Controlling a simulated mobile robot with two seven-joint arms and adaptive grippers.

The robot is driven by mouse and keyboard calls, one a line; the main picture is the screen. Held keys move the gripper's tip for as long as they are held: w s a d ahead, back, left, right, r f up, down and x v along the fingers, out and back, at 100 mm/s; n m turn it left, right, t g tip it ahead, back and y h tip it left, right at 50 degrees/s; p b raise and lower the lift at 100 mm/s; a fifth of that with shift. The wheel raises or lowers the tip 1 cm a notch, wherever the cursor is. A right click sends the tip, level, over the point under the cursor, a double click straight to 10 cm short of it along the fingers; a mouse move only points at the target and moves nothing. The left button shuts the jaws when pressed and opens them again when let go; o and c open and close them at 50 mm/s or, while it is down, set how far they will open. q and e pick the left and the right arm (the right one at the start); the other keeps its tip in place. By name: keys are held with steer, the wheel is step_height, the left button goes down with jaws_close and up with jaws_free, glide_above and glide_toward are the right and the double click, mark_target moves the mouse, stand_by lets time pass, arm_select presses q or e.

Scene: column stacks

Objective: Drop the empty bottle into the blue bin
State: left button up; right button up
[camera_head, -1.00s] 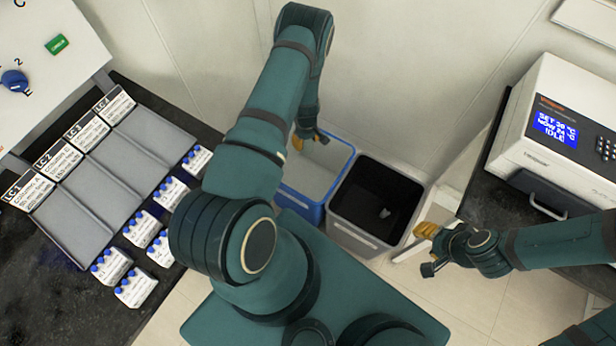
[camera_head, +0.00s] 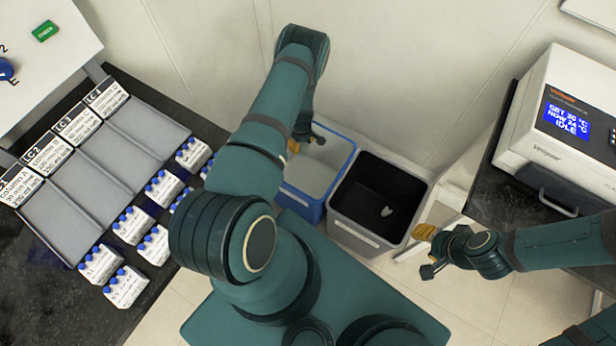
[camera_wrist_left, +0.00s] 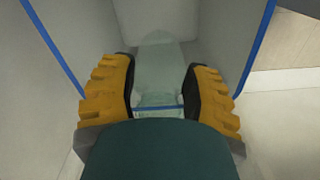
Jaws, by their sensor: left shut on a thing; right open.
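The empty bottle (camera_wrist_left: 158,75) is clear and faintly green. In the left wrist view it lies between the two yellow fingers of my left gripper (camera_wrist_left: 163,95), which is shut on it. Below it are the pale inner walls of the blue bin (camera_wrist_left: 262,45), whose blue rim runs on both sides. In the head view my left gripper (camera_head: 303,142) is over the left part of the blue bin (camera_head: 345,175), and the bottle cannot be made out there. My right gripper (camera_head: 425,250) is open and empty, right of the bins.
A grey bin (camera_head: 365,240) with a dark liner and a small pale scrap stands right of the blue bin. A bench with sloped trays (camera_head: 75,195) and several blue-capped white boxes (camera_head: 130,225) is at left. A white instrument (camera_head: 560,120) stands at right.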

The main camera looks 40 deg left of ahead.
arm_select(q)
steer(key=o, duration=1.3)
steer(key=shift+c, duration=0.2)
steer(key=shift+r, duration=0.15)
step_height(320, 180, up, 12)
steer(key=shift+f, duration=0.1)
